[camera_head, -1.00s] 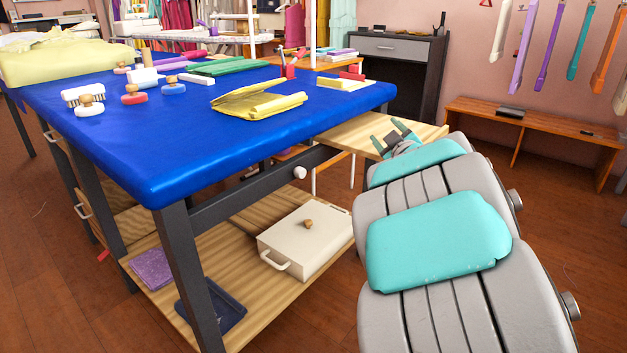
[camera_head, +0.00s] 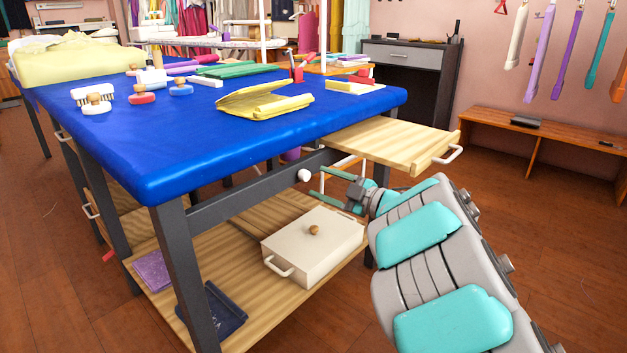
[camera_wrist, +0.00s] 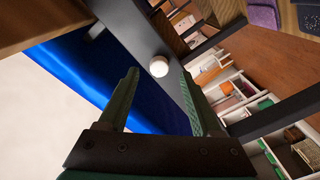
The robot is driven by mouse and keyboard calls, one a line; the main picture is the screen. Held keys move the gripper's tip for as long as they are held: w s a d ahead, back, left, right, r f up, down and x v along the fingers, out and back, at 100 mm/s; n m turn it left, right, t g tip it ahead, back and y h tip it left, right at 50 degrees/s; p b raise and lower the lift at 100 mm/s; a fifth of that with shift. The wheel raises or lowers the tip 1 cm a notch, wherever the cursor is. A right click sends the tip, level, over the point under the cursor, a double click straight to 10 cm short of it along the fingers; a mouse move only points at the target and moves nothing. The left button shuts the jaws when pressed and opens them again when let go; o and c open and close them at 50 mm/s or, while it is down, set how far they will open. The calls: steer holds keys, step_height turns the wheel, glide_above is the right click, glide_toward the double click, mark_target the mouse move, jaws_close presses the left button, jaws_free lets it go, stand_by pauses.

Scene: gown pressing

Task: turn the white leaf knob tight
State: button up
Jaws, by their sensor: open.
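The white knob (camera_head: 304,175) is a small round knob on the dark rail under the near side of the blue-topped table (camera_head: 200,147). It also shows in the wrist view (camera_wrist: 159,67), beyond my fingertips and between their lines. My gripper (camera_head: 318,184) is just right of the knob in the head view, below the extended wooden leaf (camera_head: 400,140). In the wrist view my gripper (camera_wrist: 160,88) has its two green fingers spread, with nothing between the tips. The knob appears clear of both fingers, though the exact gap is hard to tell.
A cream lidded box (camera_head: 312,245) sits on the lower shelf, below my gripper. The leaf with its white handle (camera_head: 448,155) juts out above my wrist. A dark table leg (camera_head: 190,270) stands to the left.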

mark_target(308, 177)
steer(key=shift+x, duration=1.85)
jaws_close()
